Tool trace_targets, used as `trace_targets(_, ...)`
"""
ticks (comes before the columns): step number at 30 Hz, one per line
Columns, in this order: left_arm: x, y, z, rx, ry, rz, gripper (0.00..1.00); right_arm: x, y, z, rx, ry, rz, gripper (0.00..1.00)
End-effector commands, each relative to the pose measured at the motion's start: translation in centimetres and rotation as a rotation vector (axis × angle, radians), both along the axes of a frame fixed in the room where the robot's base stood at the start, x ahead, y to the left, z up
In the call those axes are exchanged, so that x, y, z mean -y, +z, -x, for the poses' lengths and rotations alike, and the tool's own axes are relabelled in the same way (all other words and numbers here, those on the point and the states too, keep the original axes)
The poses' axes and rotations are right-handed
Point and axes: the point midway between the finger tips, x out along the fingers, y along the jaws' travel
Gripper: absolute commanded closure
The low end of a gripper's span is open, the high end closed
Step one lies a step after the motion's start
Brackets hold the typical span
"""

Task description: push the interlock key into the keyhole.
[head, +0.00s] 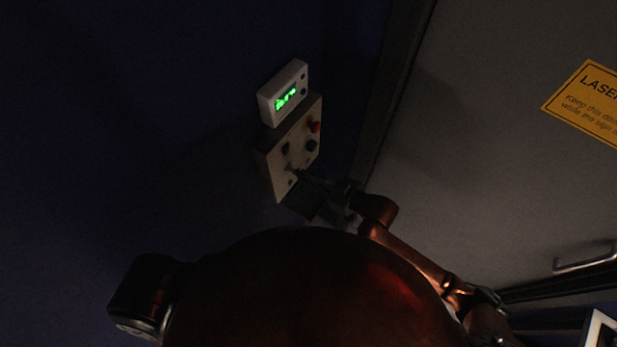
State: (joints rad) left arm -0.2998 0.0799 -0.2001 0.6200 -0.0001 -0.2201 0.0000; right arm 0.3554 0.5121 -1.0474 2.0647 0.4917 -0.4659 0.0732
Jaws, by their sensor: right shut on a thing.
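My left gripper is not in view.
A pale box with a lit green display (286,97) sits just above the panel. A grey door (500,150) with a yellow laser warning sign (590,102) and a handle (584,260) stands to the right, beyond a dark frame. The wall left of the panel is bare.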

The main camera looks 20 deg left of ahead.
Motion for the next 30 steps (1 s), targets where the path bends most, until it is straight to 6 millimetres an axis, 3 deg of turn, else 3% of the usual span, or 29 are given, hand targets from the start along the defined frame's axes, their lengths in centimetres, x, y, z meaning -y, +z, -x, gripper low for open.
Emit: trace_targets(30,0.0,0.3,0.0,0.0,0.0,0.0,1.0,-2.3,0.0,-0.8,0.001,0.0,0.0,1.0)
